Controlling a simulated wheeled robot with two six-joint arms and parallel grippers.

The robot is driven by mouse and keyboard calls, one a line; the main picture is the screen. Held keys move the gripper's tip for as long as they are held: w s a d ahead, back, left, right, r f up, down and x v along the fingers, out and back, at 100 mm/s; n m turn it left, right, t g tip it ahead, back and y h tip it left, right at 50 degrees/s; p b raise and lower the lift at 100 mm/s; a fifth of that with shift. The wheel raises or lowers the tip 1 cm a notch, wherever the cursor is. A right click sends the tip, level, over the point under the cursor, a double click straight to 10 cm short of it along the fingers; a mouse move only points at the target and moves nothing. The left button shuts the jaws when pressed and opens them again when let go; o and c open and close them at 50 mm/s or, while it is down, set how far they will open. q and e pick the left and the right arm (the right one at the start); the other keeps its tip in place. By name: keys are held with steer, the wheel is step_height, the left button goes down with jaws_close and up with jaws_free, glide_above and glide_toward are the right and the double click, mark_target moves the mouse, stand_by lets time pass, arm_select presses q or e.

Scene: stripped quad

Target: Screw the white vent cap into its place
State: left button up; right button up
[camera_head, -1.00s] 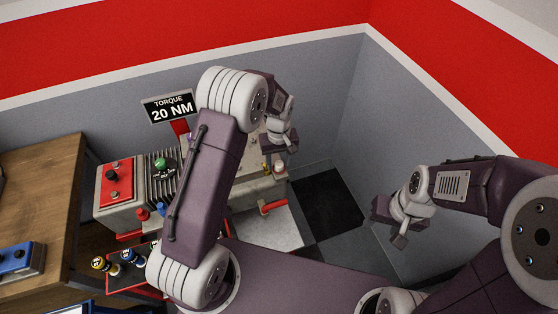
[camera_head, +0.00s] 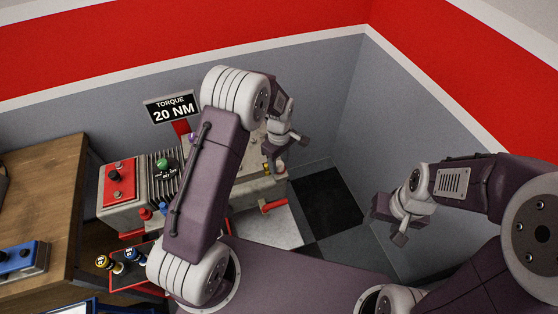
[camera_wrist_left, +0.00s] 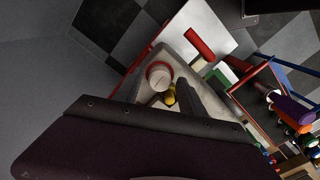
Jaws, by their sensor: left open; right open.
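A small white round cap with a red ring, which looks like the vent cap (camera_wrist_left: 159,75), is on the grey machine's end in the left wrist view, next to a yellow knob (camera_wrist_left: 169,95). In the head view, a small white piece (camera_head: 280,167) shows at the machine's right end, below my left gripper (camera_head: 288,149). I cannot tell whether the cap is seated. My left gripper is open, close above that end, apparently empty. Its dark body covers the lower part of the wrist view. My right gripper (camera_head: 390,224) is open and empty, over the floor at right.
The grey machine (camera_head: 125,212) has a red panel and a red handle (camera_head: 274,206). My left arm hides its middle. A wooden bench (camera_head: 40,200) with a blue box (camera_head: 20,258) stands left. A red tray (camera_head: 135,278) holds bottles. Grey walls close in behind and right.

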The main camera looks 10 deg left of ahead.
arm_select(q)
steer(key=n, duration=0.3)
steer(key=shift+p, duration=0.4)
steer(key=n, duration=0.3)
steer(key=shift+n, duration=0.3)
jaws_close()
steer(key=shift+m+p, duration=0.55)
steer(key=shift+m, duration=2.55)
steer(key=shift+m+p, duration=0.3)
steer(key=shift+m, duration=0.7)
